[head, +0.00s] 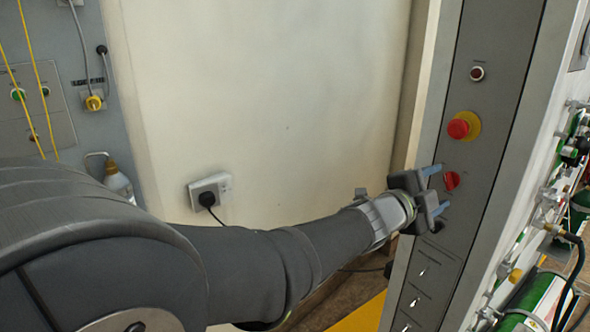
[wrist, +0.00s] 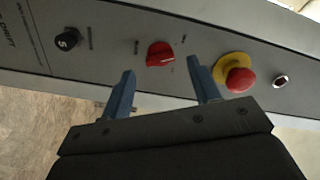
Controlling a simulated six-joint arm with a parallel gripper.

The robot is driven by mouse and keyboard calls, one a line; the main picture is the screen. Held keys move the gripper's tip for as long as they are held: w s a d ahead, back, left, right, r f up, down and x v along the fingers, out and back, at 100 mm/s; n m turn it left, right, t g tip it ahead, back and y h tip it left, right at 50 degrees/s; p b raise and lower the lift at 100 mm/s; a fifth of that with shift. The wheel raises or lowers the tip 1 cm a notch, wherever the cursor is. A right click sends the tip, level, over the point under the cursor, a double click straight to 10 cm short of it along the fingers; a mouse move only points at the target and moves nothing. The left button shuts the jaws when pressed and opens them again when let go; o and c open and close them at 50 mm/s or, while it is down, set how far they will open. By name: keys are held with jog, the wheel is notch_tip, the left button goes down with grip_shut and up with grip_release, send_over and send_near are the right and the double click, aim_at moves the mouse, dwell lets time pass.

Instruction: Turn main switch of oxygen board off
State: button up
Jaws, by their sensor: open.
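The main switch, a red rotary knob (head: 452,181), sits on the grey oxygen board panel (head: 482,130), below the red emergency button. In the wrist view the red knob (wrist: 160,54) lies ahead of my gripper (wrist: 163,85), between the lines of its two blue-grey fingers. My gripper (head: 438,190) is open in the head view, its fingertips close to the panel on either side of the knob. Nothing is between the fingers in the wrist view. Whether the fingertips touch the panel I cannot tell.
A red emergency button on a yellow ring (head: 463,127) is just above the knob; it is close to one finger in the wrist view (wrist: 238,78). A black knob (wrist: 67,39) is on the other side. Green cylinders (head: 530,300) and hoses stand right of the panel.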

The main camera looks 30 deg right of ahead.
jog(key=shift+d, duration=1.45)
jog(key=c, duration=1)
jog(key=shift+n, duration=1.9)
jog(key=o, duration=1)
jog(key=shift+a, duration=0.1)
jog(key=a, duration=1.7)
jog(key=shift+a, duration=0.2)
